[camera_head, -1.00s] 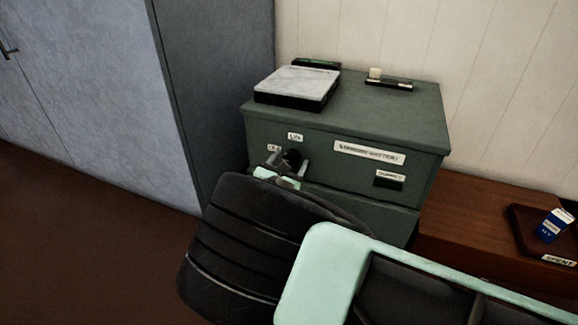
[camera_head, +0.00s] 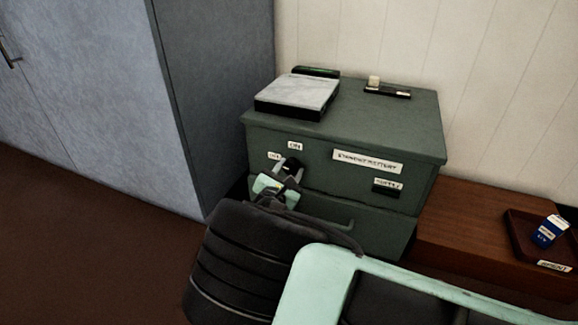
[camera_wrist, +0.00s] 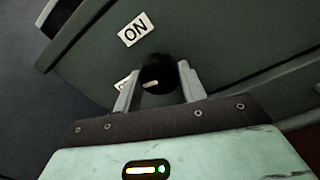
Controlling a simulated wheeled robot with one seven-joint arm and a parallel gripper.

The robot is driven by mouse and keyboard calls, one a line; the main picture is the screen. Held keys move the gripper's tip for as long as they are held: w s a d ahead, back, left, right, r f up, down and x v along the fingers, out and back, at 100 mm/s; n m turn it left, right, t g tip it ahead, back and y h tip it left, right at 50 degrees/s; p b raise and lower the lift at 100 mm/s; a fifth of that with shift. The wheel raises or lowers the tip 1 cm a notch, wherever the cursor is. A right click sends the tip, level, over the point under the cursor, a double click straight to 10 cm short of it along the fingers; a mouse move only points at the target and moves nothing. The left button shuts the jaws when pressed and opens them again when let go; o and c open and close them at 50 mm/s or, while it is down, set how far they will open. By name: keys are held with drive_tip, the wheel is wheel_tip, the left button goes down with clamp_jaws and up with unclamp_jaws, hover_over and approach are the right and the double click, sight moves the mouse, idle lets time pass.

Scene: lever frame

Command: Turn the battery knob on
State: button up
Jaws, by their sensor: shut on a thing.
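The battery knob (camera_wrist: 157,70) is a dark round knob on the front of a green cabinet. In the head view the knob (camera_head: 292,164) is partly hidden by my gripper (camera_head: 284,174). In the wrist view my gripper (camera_wrist: 158,80) has one finger on each side of the knob and is shut on it. A pale mark (camera_wrist: 150,85) shows on the knob's lower part, away from the ON label (camera_wrist: 135,29). A second label (camera_wrist: 123,84) is mostly hidden behind the left finger.
The green cabinet (camera_head: 405,125) carries a flat light-topped box (camera_head: 298,92) and a small dark item (camera_head: 388,91). A grey-blue locker (camera_head: 90,90) stands close on the left. A low wooden bench (camera_head: 450,235) at right holds a tray (camera_head: 516,225) with a blue-and-white carton (camera_head: 550,231).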

drive_tip(key=m+p, duration=0.1)
drive_tip(key=m, duration=0.1)
drive_tip(key=m+p, duration=0.1)
drive_tip(key=p, duration=0.1)
drive_tip(key=shift+r+m, duration=0.2)
drive_tip(key=shift+m, duration=0.2)
drive_tip(key=m+p, duration=0.3)
drive_tip(key=m, duration=0.1)
drive_tip(key=shift+f+m+p, duration=0.1)
drive_tip(key=shift+m+p, duration=0.2)
drive_tip(key=shift+p, duration=0.05)
drive_tip(key=m+p, duration=0.2)
drive_tip(key=m, duration=0.1)
drive_tip(key=shift+m, duration=0.3)
drive_tip(key=shift+f+m+p, duration=0.15)
drive_tip(key=shift+m+p, duration=0.65)
drive_tip(key=shift+m, duration=1.1)
drive_tip(key=o, duration=1)
drive_tip(key=shift+s+a, duration=0.1)
drive_tip(key=p+v, duration=0.2)
drive_tip(key=v, duration=0.6)
drive_tip(key=p+v, duration=0.2)
drive_tip(key=v, duration=0.7)
drive_tip(key=shift+a+f+p, duration=0.2)
drive_tip(key=shift+f+p, duration=0.05)
drive_tip(key=shift+p, duration=0.15)
